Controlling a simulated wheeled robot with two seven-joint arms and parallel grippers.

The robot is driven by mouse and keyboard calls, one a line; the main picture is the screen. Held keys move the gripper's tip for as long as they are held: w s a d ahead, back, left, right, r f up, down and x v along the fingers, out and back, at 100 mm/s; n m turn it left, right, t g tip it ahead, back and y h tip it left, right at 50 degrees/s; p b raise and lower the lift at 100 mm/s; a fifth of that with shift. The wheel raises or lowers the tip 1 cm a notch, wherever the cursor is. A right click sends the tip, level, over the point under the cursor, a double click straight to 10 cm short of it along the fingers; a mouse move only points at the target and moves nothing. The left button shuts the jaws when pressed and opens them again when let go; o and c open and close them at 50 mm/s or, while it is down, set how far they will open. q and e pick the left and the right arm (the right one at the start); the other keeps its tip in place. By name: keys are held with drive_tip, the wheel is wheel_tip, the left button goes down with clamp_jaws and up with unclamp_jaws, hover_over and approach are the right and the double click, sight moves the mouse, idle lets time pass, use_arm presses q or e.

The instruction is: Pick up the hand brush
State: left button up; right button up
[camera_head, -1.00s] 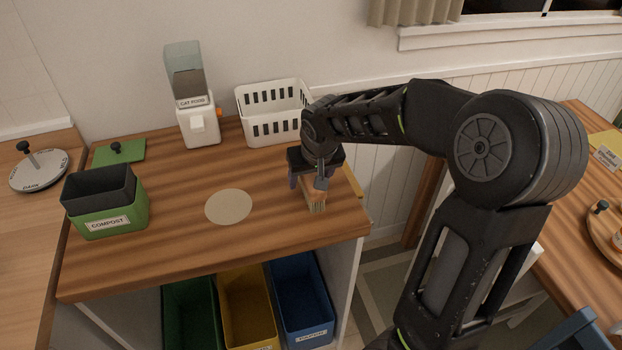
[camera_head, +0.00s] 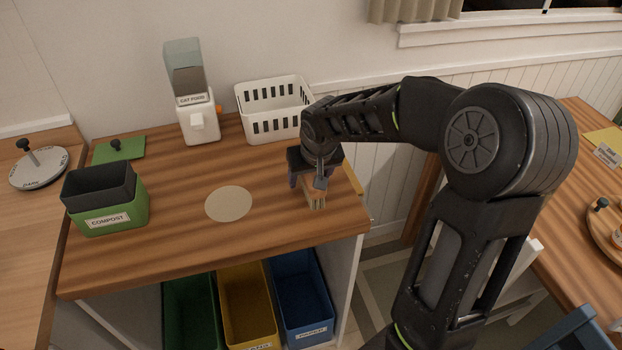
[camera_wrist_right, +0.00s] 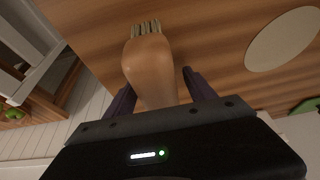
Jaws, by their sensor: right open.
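The hand brush (camera_wrist_right: 150,68) has a tan wooden body and pale bristles. In the right wrist view it lies between the two dark fingers of my right gripper (camera_wrist_right: 157,85), with the bristles pointing away from the palm. The fingers stand apart, one on each side of it, with a visible gap on the right side. In the head view the bristle end of the brush (camera_head: 316,200) shows below my right gripper (camera_head: 308,184), near the counter's right edge. The gripper hides the rest of the brush there. My left gripper is not in view.
A white basket (camera_head: 272,108) stands behind the gripper. A cat food dispenser (camera_head: 198,122), a round beige mat (camera_head: 228,204) and a compost bin (camera_head: 108,220) are on the wooden counter (camera_head: 180,255). Colored bins stand below. A yellow strip (camera_head: 353,184) lies at the right edge.

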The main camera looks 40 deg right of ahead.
drive_tip(key=shift+f, duration=0.2)
idle(0.5)
clamp_jaws()
idle(0.5)
